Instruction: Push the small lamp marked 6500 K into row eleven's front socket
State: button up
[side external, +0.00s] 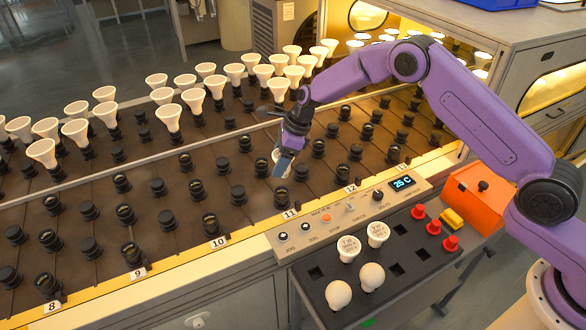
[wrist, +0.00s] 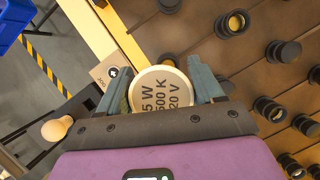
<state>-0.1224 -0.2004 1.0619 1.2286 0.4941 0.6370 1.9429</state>
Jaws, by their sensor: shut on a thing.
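My gripper (wrist: 163,92) is shut on a small round lamp (wrist: 161,90) with a pale flat face. Row eleven's front socket (side external: 281,197), by the label 11 (side external: 290,214), stands just in front of and below the lamp. I cannot tell whether the lamp touches any socket; its base is hidden.
White lamps (side external: 194,99) fill several back sockets. The front tray (side external: 395,286) holds two printed lamps (side external: 349,247) and two round bulbs (side external: 371,276). A control panel (side external: 335,217) reading 25 °C, red caps (side external: 433,227) and an orange box (side external: 475,195) are near.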

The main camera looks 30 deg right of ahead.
jog(key=shift+w+a+r+m, duration=0.2)
jog(key=shift+w+m, duration=0.2)
jog(key=shift+f, duration=2.4)
jog(key=shift+w+f, duration=0.1)
jog(key=shift+f, duration=0.35)
jog(key=shift+f, duration=0.35)
jog(key=shift+f, duration=1.15)
jog(key=o, duration=1.1)
jog(key=v, duration=1.7)
jog(key=shift+s+a+r, duration=0.1)
jog(key=shift+s+r, duration=0.1)
jog(key=shift+s, duration=0.15)
